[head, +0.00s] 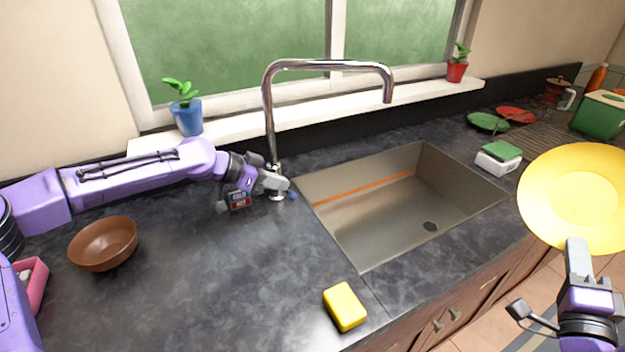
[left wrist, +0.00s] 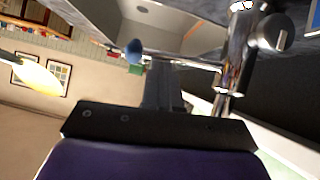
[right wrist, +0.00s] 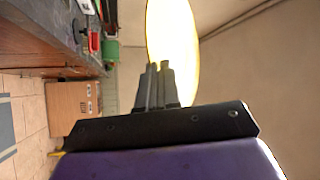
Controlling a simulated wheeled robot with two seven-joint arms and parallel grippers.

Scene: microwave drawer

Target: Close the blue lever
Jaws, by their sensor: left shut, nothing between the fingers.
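The blue lever's rounded tip (head: 293,195) shows low at the base of the chrome faucet (head: 269,120), left of the sink. In the left wrist view, the blue tip (left wrist: 134,50) sits on a thin metal rod running from the faucet body (left wrist: 236,50). My left gripper (head: 277,183) is shut and empty at the faucet base, just beside the blue tip; contact cannot be told. Its fingers (left wrist: 162,75) partly cover the space below the rod. My right gripper (head: 577,246) is shut on the rim of a yellow plate (head: 575,190), held at the right.
The sink (head: 425,185) lies right of the faucet. A blue potted plant (head: 187,115) stands on the sill.

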